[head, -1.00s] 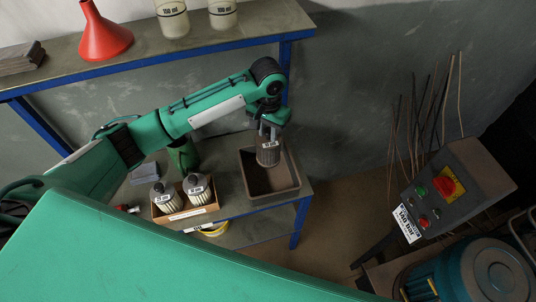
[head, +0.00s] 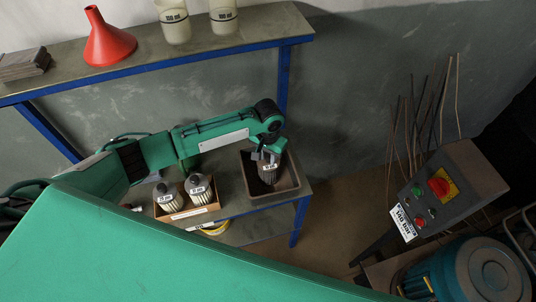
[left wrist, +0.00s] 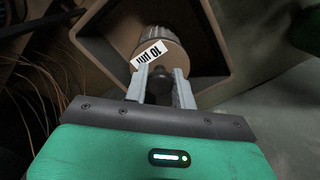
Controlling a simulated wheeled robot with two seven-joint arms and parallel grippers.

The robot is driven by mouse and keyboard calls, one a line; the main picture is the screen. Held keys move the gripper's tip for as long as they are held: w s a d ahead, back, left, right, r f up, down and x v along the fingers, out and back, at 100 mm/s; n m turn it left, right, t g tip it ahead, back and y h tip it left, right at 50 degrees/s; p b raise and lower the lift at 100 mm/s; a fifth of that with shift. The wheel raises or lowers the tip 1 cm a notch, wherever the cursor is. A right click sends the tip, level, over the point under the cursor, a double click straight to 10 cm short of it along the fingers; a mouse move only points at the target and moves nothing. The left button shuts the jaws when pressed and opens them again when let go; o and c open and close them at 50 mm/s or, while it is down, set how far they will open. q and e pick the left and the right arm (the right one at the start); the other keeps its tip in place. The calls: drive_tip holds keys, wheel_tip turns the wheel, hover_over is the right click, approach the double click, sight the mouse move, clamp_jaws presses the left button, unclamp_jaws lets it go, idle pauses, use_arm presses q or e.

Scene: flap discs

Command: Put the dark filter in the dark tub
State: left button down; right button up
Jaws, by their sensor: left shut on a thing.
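The dark filter (head: 268,174) is a ribbed grey-brown cylinder with a white label. It hangs upright or nearly so within the walls of the dark tub (head: 279,196) on the bench. I cannot tell whether it touches the tub floor. My left gripper (head: 266,155) is above it, shut on its top. In the left wrist view the filter (left wrist: 185,28) shows its "10 µm" label, with the gripper (left wrist: 162,78) closed on its narrow neck and the tub wall (left wrist: 108,36) around it. My right gripper is not in view.
Two pale filters, one left (head: 166,198) and one right (head: 198,187), stand in a cardboard box (head: 190,213) left of the tub. A shelf above holds a red funnel (head: 108,40) and two beakers. A control box (head: 447,195) stands at the right.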

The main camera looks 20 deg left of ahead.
use_arm(q)
drive_tip(key=c, duration=1.1)
unclamp_jaws()
drive_tip(key=shift+f, duration=0.1)
drive_tip(key=shift+c, duration=0.2)
drive_tip(key=shift+r, duration=0.5)
wheel_tip(320, 180, up, 11)
drive_tip(key=b, duration=0.2)
drive_tip(key=shift+r, duration=0.15)
